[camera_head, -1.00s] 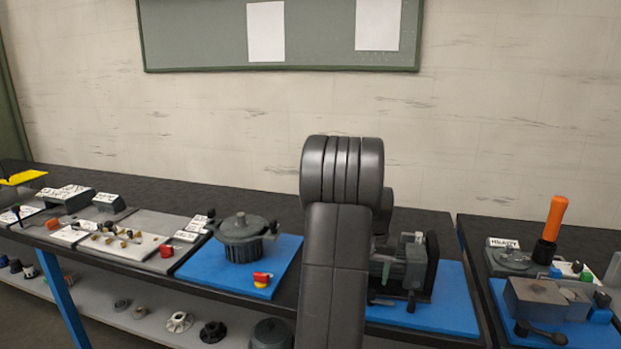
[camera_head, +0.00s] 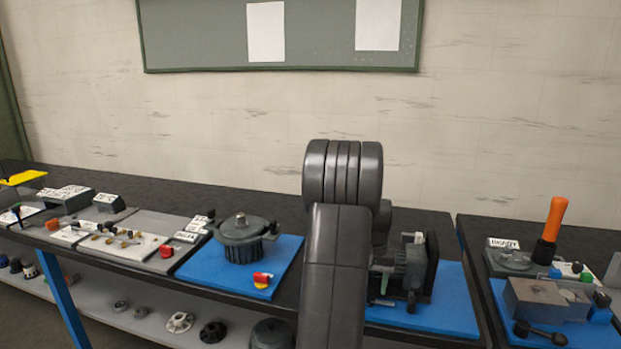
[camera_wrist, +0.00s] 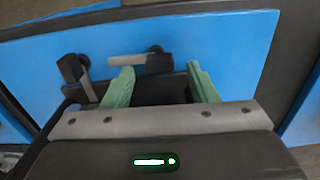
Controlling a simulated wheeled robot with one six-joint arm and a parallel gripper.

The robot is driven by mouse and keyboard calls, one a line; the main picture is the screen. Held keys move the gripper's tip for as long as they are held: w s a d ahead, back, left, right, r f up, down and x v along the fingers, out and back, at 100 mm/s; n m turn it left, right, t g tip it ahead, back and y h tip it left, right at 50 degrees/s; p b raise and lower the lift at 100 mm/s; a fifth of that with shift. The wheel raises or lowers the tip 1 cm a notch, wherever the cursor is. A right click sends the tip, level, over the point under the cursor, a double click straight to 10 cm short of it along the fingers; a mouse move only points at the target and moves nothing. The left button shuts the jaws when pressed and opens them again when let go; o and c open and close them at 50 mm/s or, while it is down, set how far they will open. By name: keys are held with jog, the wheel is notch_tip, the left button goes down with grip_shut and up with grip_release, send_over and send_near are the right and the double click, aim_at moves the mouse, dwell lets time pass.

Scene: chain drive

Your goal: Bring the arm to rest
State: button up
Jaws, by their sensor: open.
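Beyond the fingers is a blue mat (camera_wrist: 220,45) with a dark bracket-like part (camera_wrist: 78,72) and a grey bar (camera_wrist: 135,64) near the left finger. I cannot tell whether the fingers touch them.
Behind my arm a grey machine (camera_head: 405,270) stands on a blue mat (camera_head: 452,300). An orange-handled tool (camera_head: 552,230) stands on the right bench. Open space lies above the benches.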

notch_tip(320, 180, down, 2)
jog(key=shift+f, duration=0.1)
jog(key=shift+f+n, duration=0.1)
jog(key=shift+n, duration=0.2)
jog(key=n, duration=0.4)
jog(key=shift+s+n, duration=0.1)
jog(key=shift+n, duration=0.2)
jog(key=n, duration=0.4)
jog(key=shift+s, duration=0.1)
jog(key=n, duration=0.4)
jog(key=shift+d+n, duration=0.1)
jog(key=shift+n, duration=0.2)
jog(key=n, duration=0.4)
jog(key=shift+s, duration=0.1)
